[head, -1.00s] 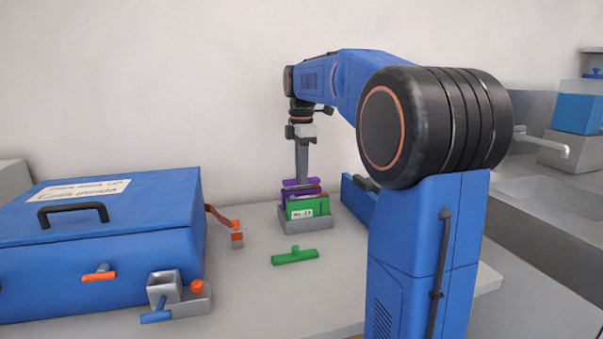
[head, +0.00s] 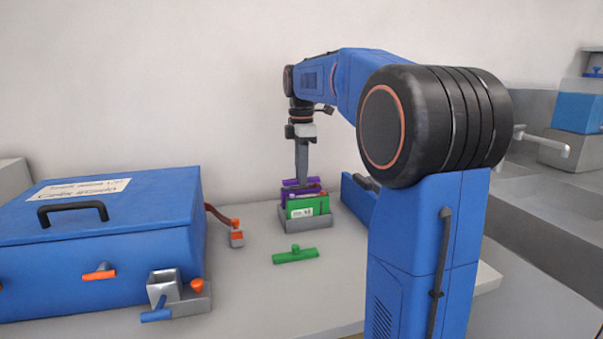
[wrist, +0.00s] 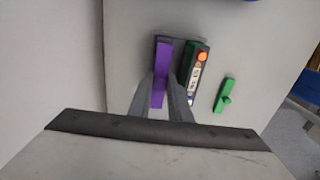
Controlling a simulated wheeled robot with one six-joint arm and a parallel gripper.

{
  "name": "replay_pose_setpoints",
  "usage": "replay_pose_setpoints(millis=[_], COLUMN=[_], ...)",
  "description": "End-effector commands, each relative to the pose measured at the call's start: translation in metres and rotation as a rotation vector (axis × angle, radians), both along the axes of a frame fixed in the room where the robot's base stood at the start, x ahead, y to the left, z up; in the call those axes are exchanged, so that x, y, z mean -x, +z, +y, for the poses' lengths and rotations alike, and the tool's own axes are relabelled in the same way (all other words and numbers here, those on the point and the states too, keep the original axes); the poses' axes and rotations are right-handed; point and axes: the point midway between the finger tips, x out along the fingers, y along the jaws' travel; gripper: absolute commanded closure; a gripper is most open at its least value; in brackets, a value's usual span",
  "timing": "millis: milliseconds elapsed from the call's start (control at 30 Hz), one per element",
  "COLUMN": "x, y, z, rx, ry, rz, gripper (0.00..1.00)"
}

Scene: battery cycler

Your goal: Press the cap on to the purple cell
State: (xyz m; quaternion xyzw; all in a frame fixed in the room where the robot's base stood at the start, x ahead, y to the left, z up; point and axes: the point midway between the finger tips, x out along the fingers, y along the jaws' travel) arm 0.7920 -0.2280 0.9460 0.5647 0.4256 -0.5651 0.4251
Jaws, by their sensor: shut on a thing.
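My gripper (head: 301,184) points straight down over the grey holder (head: 306,223) and is shut on the purple cap (head: 298,182). In the wrist view the purple cap (wrist: 160,72) runs lengthwise between the fingertips. The purple cell (head: 284,199) stands in the holder behind the green cell, mostly hidden. The cap is right above or against the purple cell's top; I cannot tell whether it is fully seated.
A green cell (head: 308,206) with a white label stands in front in the same holder. A green cap (head: 295,255) lies on the bench before it. A blue case (head: 100,245) stands left, with a small orange-topped connector (head: 236,237) beside it.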

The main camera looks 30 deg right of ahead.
Motion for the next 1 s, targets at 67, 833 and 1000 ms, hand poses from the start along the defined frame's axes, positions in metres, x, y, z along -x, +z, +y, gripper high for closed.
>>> replay_pose_setpoints(millis=[67, 833, 1000], x=[0.0000, 0.0000, 0.0000], y=[-0.0006, -0.0078, -0.0078], z=[0.0000, 0.0000, 0.0000], rx=[0.000, 0.000, 0.000], ry=[0.000, 0.000, 0.000], rz=[0.000, 0.000, 0.000], gripper=[1.00, 1.00, 0.66])
